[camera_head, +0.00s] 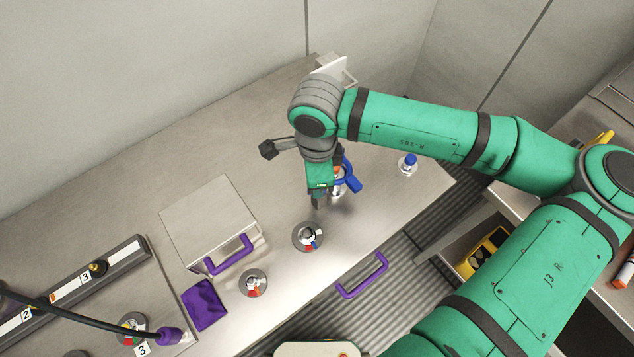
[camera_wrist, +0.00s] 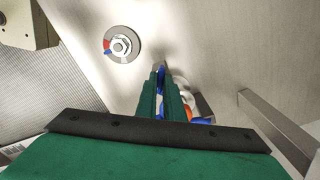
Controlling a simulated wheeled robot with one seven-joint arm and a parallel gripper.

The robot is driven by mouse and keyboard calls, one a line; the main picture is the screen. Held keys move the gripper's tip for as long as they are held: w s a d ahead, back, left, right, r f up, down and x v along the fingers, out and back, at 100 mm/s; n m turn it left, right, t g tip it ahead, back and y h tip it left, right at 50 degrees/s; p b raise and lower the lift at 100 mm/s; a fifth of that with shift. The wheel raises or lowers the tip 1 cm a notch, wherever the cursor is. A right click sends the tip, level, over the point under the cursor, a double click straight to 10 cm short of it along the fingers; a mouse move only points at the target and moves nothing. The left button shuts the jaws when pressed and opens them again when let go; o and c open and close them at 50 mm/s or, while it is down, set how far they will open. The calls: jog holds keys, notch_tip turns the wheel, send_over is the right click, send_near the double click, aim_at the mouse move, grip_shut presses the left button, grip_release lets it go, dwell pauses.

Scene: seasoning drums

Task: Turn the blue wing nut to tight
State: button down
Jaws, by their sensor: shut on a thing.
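The blue wing nut (camera_head: 352,180) shows in the head view as a curved blue piece beside and partly behind my gripper, over a white and orange-red fitting. My gripper (camera_head: 316,201) points down at the bench there. In the wrist view my gripper's two green fingers (camera_wrist: 160,82) are close together, with a sliver of blue between their tips. More blue (camera_wrist: 201,121) shows to the right of the fingers, next to white and orange parts. The fingers hide much of the nut, so I cannot tell its angle against any mark.
A round dial with a hex nut (camera_head: 307,236) sits in front of my gripper, and another dial (camera_head: 253,283) is further left. A metal box with a purple handle (camera_head: 229,254) stands left. A small blue-topped fitting (camera_head: 408,162) stands right, near the bench edge.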

jog(key=m, duration=0.5)
jog(key=shift+m, duration=0.3)
jog(key=m, duration=1)
jog(key=shift+m, duration=0.4)
jog(key=m, duration=0.5)
jog(key=shift+m, duration=0.3)
jog(key=c, duration=1.9)
grip_release()
jog(key=shift+o, duration=0.2)
notch_tip(320, 180, up, 11)
